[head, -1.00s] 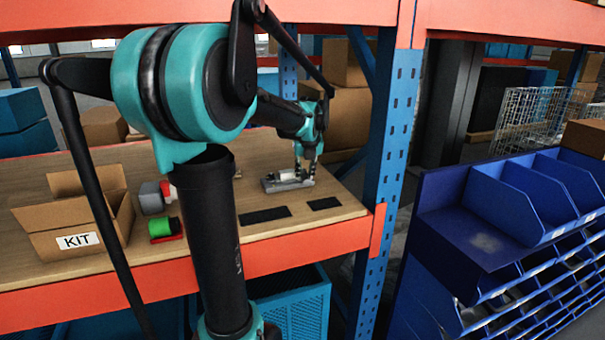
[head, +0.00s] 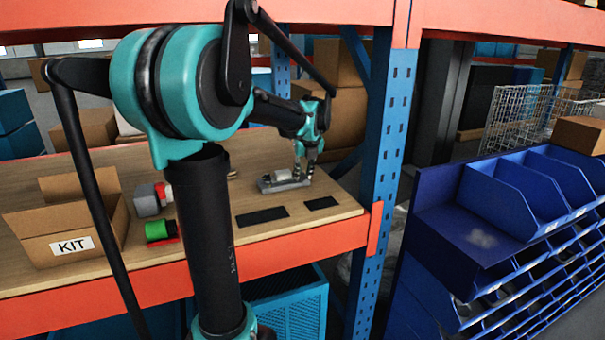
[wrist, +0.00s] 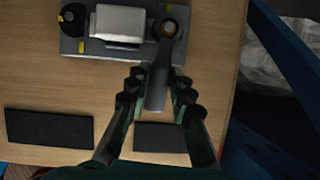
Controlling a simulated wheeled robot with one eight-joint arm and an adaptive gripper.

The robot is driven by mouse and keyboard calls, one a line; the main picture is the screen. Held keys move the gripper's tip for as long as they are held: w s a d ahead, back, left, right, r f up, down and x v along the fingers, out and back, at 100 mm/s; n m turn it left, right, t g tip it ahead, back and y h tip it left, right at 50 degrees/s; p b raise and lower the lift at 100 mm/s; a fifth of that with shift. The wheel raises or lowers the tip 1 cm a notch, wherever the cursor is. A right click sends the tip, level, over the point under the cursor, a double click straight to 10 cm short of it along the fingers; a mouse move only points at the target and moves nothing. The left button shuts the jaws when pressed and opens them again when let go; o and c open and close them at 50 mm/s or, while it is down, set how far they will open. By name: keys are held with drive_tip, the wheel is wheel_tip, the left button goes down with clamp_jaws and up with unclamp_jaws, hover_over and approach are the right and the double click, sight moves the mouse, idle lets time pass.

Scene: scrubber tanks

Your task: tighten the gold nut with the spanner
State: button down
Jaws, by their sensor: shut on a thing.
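My gripper (wrist: 157,84) is shut on the dark grey handle of the spanner (wrist: 157,92) in the wrist view. The spanner's ring end lies at the gold nut (wrist: 169,28), which shows inside the ring. I cannot tell how far the ring is seated over the nut. The nut is at the right end of a grey fixture (wrist: 72,46) with a pale block on it. In the head view my gripper (head: 305,168) is at the right end of the fixture (head: 268,187); spanner and nut are too small to make out there.
Two dark mats (wrist: 48,128) (wrist: 162,138) lie on the wooden bench near the fixture. A KIT box (head: 70,215) and a green spool (head: 158,230) are at left. A blue rack post (head: 385,130) stands right of the bench. Blue bins (head: 520,195) are beyond it.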

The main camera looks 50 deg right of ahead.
drive_tip(key=shift+r, duration=0.85)
drive_tip(key=shift+r, duration=0.8)
